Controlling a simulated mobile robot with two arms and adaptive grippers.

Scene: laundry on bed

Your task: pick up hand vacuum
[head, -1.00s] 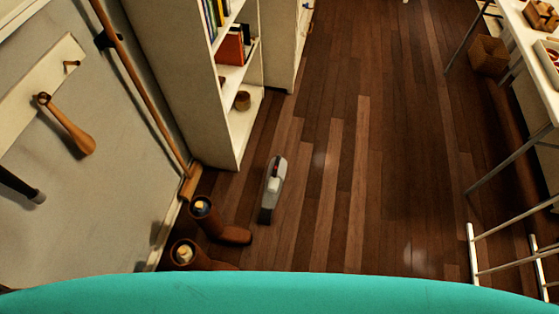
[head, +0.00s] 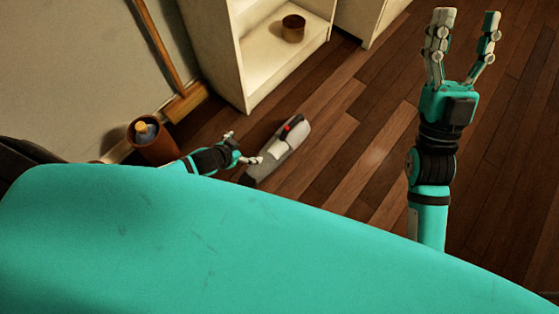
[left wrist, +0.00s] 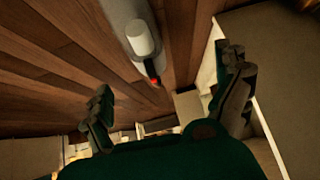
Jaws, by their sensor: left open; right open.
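The hand vacuum (head: 287,143) lies on the wood floor in front of the white shelf in the head view. It is light grey with a dark nozzle end and a red part near its handle. It also shows in the left wrist view (left wrist: 141,40), at the top between the two fingers. My left gripper (head: 245,149) is open and low beside the vacuum, on its left, with one finger close to its body; I cannot tell whether they touch. My right gripper (head: 467,18) is open and empty, raised over bare floor at the right.
The floor to the right is clear.

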